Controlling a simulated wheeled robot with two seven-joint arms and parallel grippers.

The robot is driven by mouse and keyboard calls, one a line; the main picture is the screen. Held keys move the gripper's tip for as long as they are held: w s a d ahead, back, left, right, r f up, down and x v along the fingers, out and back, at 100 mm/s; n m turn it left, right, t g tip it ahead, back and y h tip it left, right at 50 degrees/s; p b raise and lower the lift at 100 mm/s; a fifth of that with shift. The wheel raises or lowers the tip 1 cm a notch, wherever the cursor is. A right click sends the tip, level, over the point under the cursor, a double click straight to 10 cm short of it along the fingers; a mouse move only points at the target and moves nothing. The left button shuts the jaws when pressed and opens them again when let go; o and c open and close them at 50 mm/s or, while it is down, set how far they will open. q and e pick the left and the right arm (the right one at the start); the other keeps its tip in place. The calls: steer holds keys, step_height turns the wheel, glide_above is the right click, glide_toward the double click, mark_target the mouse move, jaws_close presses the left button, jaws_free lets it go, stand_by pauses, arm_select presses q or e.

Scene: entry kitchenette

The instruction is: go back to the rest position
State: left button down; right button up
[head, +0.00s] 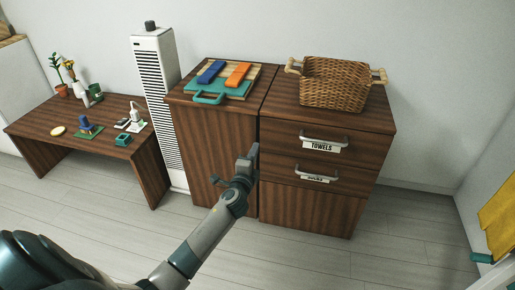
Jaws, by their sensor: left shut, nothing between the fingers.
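My left gripper (249,157) is in the middle of the head view, at the end of my left arm, which comes in from the lower left. It is shut and empty. In the picture it lies over the front of the dark wood cabinets, just left of the drawer labelled TOWELS (321,146). I cannot tell how far it is from the cabinet front. My right gripper is not in view.
A drawer cabinet (366,117) bears a wicker basket (335,84). The cabinet (210,120) beside it bears a board with blue and orange items. A white tower heater (157,90) and a low table (40,122) stand left. Floor (400,240) is clear at right.

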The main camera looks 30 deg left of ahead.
arm_select(q)
steer(key=s+d+f+n+g+h+p, duration=0.25)
steer(key=s+d+f, duration=0.25)
steer(key=s+f, duration=0.6)
steer(key=s+d+f+n+g+h+p, duration=0.1)
steer(key=s+d+f+n+g+p, duration=0.3)
steer(key=s+f, duration=0.75)
steer(key=s+d+f+n+g+h+p, duration=0.1)
steer(key=s+d+f+n, duration=0.1)
steer(key=s+d+f, duration=0.2)
steer(key=s+d+f+n+g+p, duration=0.1)
steer(key=s+d+f, duration=0.3)
steer(key=s, duration=0.6)
steer(key=s+d+f+n+g+h+p, duration=0.1)
steer(key=s+d+f+n+g, duration=0.2)
steer(key=s+f, duration=0.4)
steer(key=shift+s+d+f+h, duration=0.25)
steer(key=shift+s+d+h, duration=0.15)
steer(key=shift+s, duration=0.15)
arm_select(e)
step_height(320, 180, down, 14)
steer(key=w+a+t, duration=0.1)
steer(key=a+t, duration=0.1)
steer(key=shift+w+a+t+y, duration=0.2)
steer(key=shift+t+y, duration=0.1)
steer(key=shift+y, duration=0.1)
arm_select(q)
steer(key=shift+g, duration=0.25)
